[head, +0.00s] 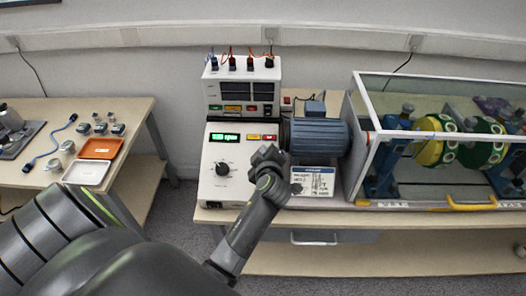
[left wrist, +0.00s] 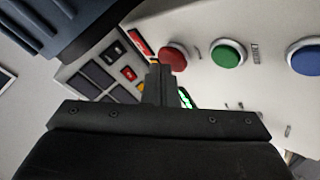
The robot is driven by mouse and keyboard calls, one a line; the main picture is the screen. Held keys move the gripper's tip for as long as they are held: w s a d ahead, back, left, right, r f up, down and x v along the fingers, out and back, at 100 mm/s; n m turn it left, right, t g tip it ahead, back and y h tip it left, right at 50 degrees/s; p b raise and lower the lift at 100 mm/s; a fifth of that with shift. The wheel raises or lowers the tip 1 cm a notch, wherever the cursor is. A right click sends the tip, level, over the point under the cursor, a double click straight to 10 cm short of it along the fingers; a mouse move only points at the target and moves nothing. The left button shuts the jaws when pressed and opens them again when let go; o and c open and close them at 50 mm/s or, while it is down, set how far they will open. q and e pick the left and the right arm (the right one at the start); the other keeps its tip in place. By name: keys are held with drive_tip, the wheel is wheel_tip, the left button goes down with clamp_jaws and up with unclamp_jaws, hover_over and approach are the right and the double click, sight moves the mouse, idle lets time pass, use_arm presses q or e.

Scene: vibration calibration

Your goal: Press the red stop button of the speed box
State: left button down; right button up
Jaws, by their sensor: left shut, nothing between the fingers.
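The speed box (head: 215,185) is a white sloped cabinet with a lit green display (head: 223,137) and a black knob (head: 222,168). In the left wrist view its panel shows a round red button (left wrist: 173,57), a green button (left wrist: 228,53) and a blue button (left wrist: 305,57). In the head view my left gripper hides the round buttons. My left gripper (head: 268,156) is shut and empty in front of the box's right side. In the left wrist view its fingertips (left wrist: 158,72) are just beside the red button's lower left edge; I cannot tell whether they touch. My right gripper is out of view.
An instrument box (head: 212,92) with cables stands behind the speed box. A blue motor (head: 320,137) and a label card (head: 312,181) are to the right. A glass-walled rotor rig (head: 365,105) fills the right. The left table holds an orange tray (head: 100,148).

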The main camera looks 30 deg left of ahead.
use_arm(q)
drive_tip(key=shift+s+d+r+p, duration=0.2)
drive_tip(key=shift+s+r+p, duration=0.15)
drive_tip(key=shift+r, duration=0.3)
drive_tip(key=shift+w, duration=0.1)
drive_tip(key=shift+s+d+r+p, duration=0.2)
drive_tip(key=shift+s+r+p, duration=0.1)
drive_tip(key=shift+r+p, duration=0.35)
drive_tip(key=shift+s+d+r+p, duration=0.15)
drive_tip(key=shift+s+r+p, duration=0.25)
drive_tip(key=shift+r, duration=0.45)
drive_tip(key=shift+s+d+r+p, duration=0.25)
drive_tip(key=shift+r+p, duration=0.3)
drive_tip(key=shift+r, duration=0.2)
drive_tip(key=shift+a, duration=0.1)
